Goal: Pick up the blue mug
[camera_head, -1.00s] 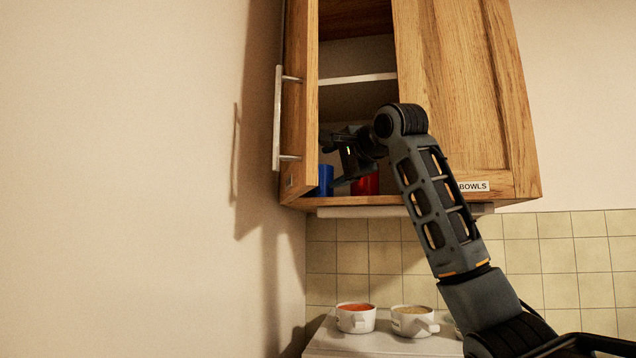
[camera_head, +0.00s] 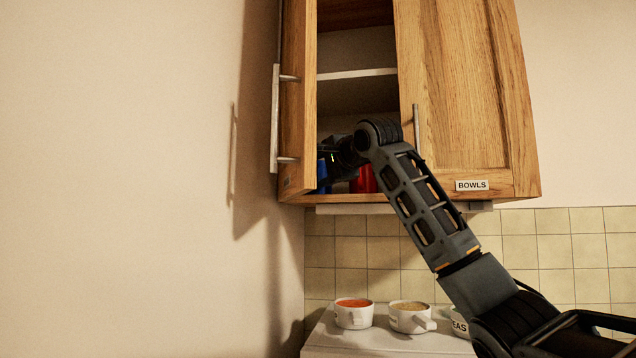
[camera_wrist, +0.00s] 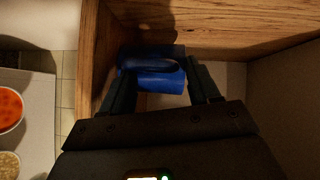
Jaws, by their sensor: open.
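The blue mug (camera_head: 322,178) stands on the bottom shelf of the open cupboard, just inside the open left door. My arm and gripper hide much of it in the head view. In the wrist view the blue mug (camera_wrist: 155,82) lies between the two fingers of my gripper (camera_wrist: 160,72). The fingers are open, one on each side of it. I cannot tell whether either finger touches it. In the head view my gripper (camera_head: 338,167) is dark and reaches into the cupboard at the mug.
A red mug (camera_head: 364,180) stands to the right on the same shelf. The open left door (camera_head: 298,110) and closed right door (camera_head: 465,95) flank the opening. Below, white cups with orange (camera_head: 354,313) and tan (camera_head: 410,317) contents stand on a white surface.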

